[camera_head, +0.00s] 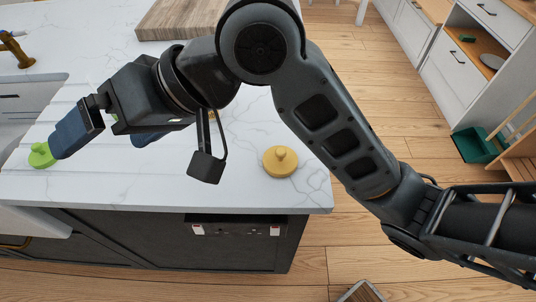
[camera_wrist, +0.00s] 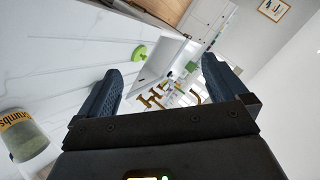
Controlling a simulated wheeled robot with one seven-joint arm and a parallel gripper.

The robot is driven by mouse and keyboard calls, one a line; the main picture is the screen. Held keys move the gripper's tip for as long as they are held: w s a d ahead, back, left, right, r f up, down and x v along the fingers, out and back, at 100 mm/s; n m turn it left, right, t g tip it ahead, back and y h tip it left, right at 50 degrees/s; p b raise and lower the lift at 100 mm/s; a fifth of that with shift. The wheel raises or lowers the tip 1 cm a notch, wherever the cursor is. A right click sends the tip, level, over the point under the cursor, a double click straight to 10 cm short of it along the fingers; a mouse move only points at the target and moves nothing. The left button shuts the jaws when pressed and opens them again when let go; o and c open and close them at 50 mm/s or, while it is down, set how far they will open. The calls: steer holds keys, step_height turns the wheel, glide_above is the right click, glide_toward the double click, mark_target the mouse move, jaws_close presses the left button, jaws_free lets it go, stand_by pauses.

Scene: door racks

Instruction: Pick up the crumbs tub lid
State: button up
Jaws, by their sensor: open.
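Two knobbed lids lie on the white marble counter (camera_head: 235,190). A green lid (camera_head: 42,155) is at the left, just beyond my gripper's near finger; a green knobbed piece also shows in the wrist view (camera_wrist: 139,53). A yellow lid (camera_head: 280,162) lies near the counter's right corner, apart from my gripper. Neither lid shows a name. A tub labelled "Crumbs" (camera_wrist: 22,135), with a yellow label, stands at the left of the wrist view. My gripper (camera_head: 100,146) is open and empty over the counter, its fingers pointing left; both fingers also show in the wrist view (camera_wrist: 162,68).
A sink recess (camera_head: 30,88) with a brass tap (camera_head: 14,48) is at the left. A wooden board (camera_head: 180,18) lies at the back of the counter. The counter around the yellow lid is clear. Wooden floor (camera_head: 355,75) and white drawers (camera_head: 450,70) are to the right.

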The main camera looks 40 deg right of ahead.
steer(key=s+d+f+g+h, duration=0.25)
steer(key=d+f+h, duration=0.25)
steer(key=d, duration=0.4)
steer(key=g+h, duration=0.3)
steer(key=h, duration=0.2)
glide_above(281, 151)
steer(key=f, duration=0.2)
steer(key=shift+w+a+f, duration=0.1)
steer(key=shift+a+f, duration=0.1)
steer(key=shift+f, duration=0.1)
steer(key=shift+d+f, duration=0.2)
steer(key=shift+f, duration=0.1)
steer(key=shift+f+p, duration=0.35)
steer(key=shift+f, duration=3.25)
steer(key=shift+c, duration=0.2)
steer(key=c, duration=1.1)
